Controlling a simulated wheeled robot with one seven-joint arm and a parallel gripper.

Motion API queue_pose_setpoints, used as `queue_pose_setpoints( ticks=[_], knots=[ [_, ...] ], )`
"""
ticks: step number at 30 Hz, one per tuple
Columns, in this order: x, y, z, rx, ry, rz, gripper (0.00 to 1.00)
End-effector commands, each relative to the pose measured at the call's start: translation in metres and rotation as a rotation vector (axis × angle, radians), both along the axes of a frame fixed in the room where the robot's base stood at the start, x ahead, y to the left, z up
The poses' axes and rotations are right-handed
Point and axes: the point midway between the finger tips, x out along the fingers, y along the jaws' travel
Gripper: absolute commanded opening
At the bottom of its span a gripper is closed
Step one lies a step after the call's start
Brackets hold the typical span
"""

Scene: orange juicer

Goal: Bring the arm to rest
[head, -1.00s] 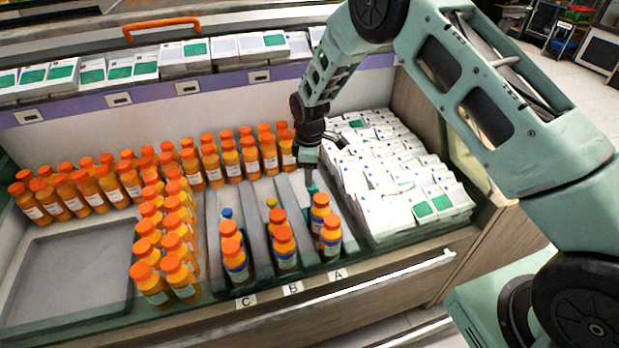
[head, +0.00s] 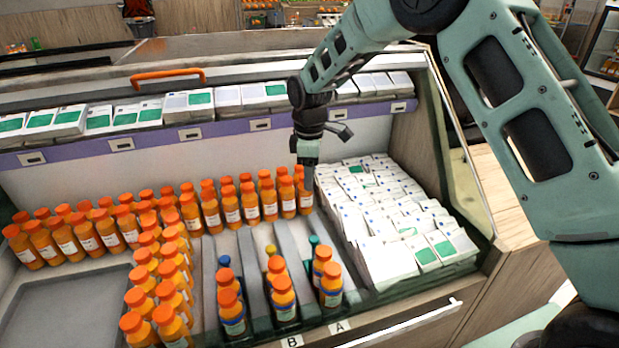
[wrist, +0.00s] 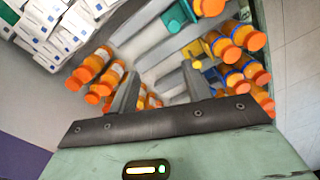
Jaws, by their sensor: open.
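My gripper (head: 306,178) hangs from my arm above the back of the display case, near the back row of orange-capped bottles and left of the white boxes. In the wrist view the two fingers of my gripper (wrist: 160,85) stand apart with nothing held between them. Below them are the grey lane dividers and orange-capped bottles (wrist: 240,70). In the head view the fingertips are small and partly merge with the bottles behind.
Orange-capped bottles (head: 250,203) fill the back row and a left column. Lanes A and B hold bottles (head: 330,284) at the front. White boxes (head: 400,225) are piled at right. An empty grey tray (head: 70,305) lies at left. More boxes line the upper shelf (head: 215,130).

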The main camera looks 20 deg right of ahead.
Motion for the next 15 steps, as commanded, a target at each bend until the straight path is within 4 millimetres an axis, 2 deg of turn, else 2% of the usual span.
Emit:
queue_pose_setpoints(
  ticks=[8, 10, 13, 15],
  knots=[
    [0.000, 0.000, 0.000, 0.001, 0.000, 0.000, 0.49],
    [-0.006, 0.006, 0.006, 0.006, 0.000, -0.008, 0.49],
    [-0.029, 0.024, 0.024, 0.028, 0.000, -0.040, 0.49],
    [-0.059, 0.043, 0.043, 0.049, 0.003, -0.079, 0.49]
  ],
)
